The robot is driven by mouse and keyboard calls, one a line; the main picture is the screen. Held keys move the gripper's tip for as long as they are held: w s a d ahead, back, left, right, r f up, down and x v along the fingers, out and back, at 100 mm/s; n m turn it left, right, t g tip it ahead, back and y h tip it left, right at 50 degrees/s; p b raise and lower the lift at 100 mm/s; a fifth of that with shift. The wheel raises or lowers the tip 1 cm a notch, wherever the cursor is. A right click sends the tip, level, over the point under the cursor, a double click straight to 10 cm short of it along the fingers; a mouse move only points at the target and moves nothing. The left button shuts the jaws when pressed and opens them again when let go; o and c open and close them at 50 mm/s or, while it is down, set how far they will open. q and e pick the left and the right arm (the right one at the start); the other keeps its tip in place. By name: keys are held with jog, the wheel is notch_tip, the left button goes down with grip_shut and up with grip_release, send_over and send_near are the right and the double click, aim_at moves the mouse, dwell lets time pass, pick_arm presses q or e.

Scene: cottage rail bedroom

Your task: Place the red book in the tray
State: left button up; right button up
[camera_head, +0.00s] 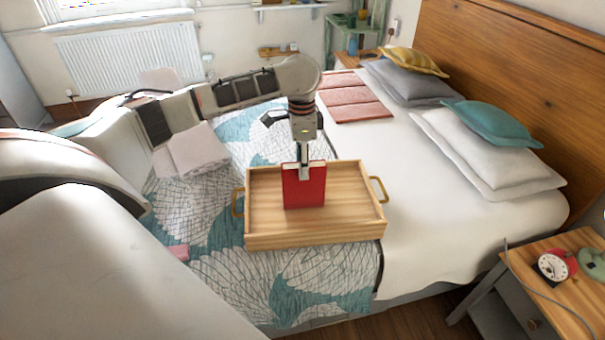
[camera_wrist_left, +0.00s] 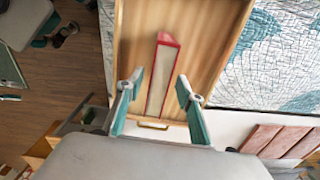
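The red book (camera_head: 306,192) stands upright within the wooden tray (camera_head: 268,225), seeming to rest on its floor. In the left wrist view the book (camera_wrist_left: 160,82) shows its pale page edge and red cover edges. My left gripper (camera_head: 304,170) is right above the book, pointing down, with a finger in front of its top. In the left wrist view the left gripper's fingers (camera_wrist_left: 161,84) are apart on either side of the book, with a visible gap at the left finger. The tray also shows there (camera_wrist_left: 205,45). My right gripper is not in view.
The tray lies on the patterned bedspread (camera_head: 215,225) and has brass handles. Folded pale cloth (camera_head: 195,150) lies to its left, a pink folded blanket (camera_head: 350,97) behind, and pillows (camera_head: 490,150) to the right. A nightstand (camera_head: 550,290) with a clock stands at lower right.

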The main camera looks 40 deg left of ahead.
pick_arm(q)
notch_tip(320, 180, up, 7)
jog(key=shift+r+p, duration=0.1)
jog(key=shift+p, duration=0.75)
jog(key=shift+r, duration=0.35)
jog(key=shift+s+r, duration=0.1)
jog(key=shift+r, duration=0.3)
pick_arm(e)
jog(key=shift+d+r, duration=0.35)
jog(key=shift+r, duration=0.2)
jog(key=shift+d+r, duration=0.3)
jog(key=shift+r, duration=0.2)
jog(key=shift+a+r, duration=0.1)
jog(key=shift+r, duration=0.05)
